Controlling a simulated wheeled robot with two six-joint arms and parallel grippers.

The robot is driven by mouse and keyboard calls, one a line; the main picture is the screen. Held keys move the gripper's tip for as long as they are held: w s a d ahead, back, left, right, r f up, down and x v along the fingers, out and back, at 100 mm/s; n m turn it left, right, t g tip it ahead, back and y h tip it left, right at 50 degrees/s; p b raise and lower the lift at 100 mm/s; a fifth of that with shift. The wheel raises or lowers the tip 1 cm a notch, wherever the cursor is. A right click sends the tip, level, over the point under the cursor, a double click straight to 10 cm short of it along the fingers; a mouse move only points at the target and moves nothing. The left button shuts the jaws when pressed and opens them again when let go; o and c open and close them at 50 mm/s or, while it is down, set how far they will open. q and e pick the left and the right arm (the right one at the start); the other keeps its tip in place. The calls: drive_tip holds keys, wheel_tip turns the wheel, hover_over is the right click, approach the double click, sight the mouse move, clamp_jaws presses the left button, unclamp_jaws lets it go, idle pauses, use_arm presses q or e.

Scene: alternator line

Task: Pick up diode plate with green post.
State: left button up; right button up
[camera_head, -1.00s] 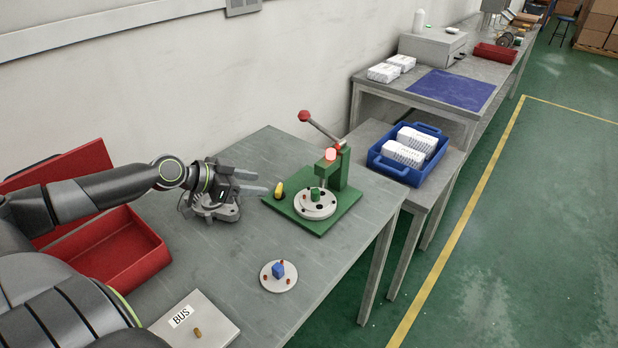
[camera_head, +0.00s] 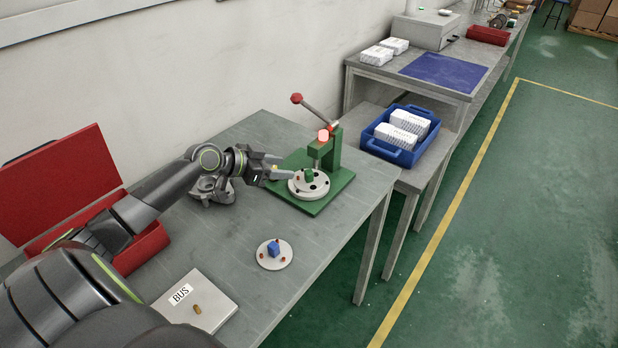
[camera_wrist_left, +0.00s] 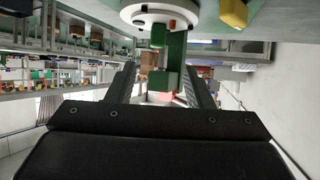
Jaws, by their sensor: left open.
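The diode plate with the green post (camera_head: 309,186) is a pale round disc lying on the green base of the press. Its green post stands up near the middle, and dark holes show in the disc. In the left wrist view the plate (camera_wrist_left: 146,13) appears at the top, upside down, with green parts below it between my fingers. My left gripper (camera_head: 285,167) is open and empty, just left of the plate, with its fingers pointing toward the post. In the left wrist view its two fingers (camera_wrist_left: 161,86) stand apart. My right gripper is not in view.
The green press (camera_head: 331,158) with a red-knobbed lever stands behind the plate. A yellow piece (camera_wrist_left: 233,12) is beside it. A grey casting (camera_head: 212,190) sits under my left wrist. A blue-post plate (camera_head: 275,262) and BUS plate (camera_head: 198,298) lie in front. A red box (camera_head: 150,246) is left.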

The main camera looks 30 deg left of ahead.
sight(309, 171)
use_arm(q)
drive_tip(key=shift+p+x, duration=0.3)
drive_tip(key=shift+x, duration=1.25)
drive_tip(key=shift+w+d+f+p, duration=0.1)
drive_tip(key=shift+w+d+p, duration=0.2)
drive_tip(key=shift+w+p, duration=0.05)
drive_tip(key=p+x, duration=0.1)
drive_tip(key=x, duration=0.2)
drive_tip(key=shift+w+d+f+p, duration=0.3)
drive_tip(key=shift+w+f, duration=0.15)
drive_tip(key=shift+f, duration=0.05)
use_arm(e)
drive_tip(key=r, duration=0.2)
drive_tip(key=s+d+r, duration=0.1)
use_arm(q)
drive_tip(key=c, duration=1)
clamp_jaws()
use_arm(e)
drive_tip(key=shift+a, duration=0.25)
use_arm(q)
drive_tip(key=shift+r, duration=0.15)
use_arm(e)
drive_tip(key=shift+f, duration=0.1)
